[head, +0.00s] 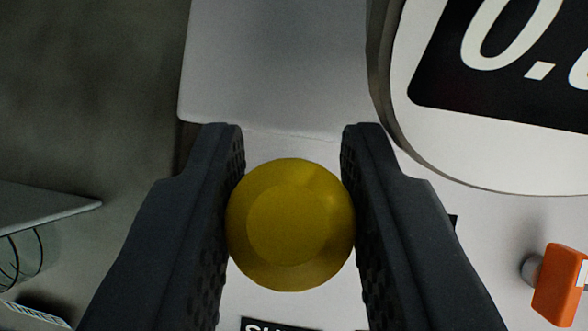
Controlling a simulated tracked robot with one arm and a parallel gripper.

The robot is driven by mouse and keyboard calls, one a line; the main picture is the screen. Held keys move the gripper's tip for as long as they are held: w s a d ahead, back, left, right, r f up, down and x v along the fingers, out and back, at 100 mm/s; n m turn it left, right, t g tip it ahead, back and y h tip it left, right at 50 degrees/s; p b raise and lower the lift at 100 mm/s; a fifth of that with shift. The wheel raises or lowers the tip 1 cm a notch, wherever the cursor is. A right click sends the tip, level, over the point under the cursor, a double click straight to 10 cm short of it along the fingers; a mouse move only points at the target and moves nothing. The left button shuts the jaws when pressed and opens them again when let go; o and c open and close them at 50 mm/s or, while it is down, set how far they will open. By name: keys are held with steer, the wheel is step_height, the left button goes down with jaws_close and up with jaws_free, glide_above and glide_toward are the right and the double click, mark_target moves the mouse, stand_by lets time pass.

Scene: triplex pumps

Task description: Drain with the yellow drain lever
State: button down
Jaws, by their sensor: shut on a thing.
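The yellow drain lever (291,224) shows end-on as a round yellow knob in the lower middle of the head view. My gripper (292,215) has its two dark fingers on either side of the knob, touching it left and right. It is shut on the knob. The rest of the lever behind the knob is hidden.
A large round gauge (480,140) with a digital display fills the upper right; only "0." and part of a digit show. An orange handle (560,285) sticks out at the lower right. A partly cut-off black label (275,325) is below the knob. A grey ledge (45,205) is at left.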

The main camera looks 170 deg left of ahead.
steer(key=shift+w+d+r, duration=0.1)
steer(key=shift+w+r, duration=0.05)
steer(key=c, duration=1.1)
jaws_free()
steer(key=shift+c, duration=0.2)
steer(key=shift+d, duration=0.1)
steer(key=shift+d+r, duration=0.1)
steer(key=shift+r, duration=0.15)
steer(key=v, duration=1.3)
steer(key=shift+s+a+b, duration=0.25)
steer(key=shift+s+b, duration=0.05)
steer(key=shift+s, duration=0.1)
steer(key=shift+f, duration=0.1)
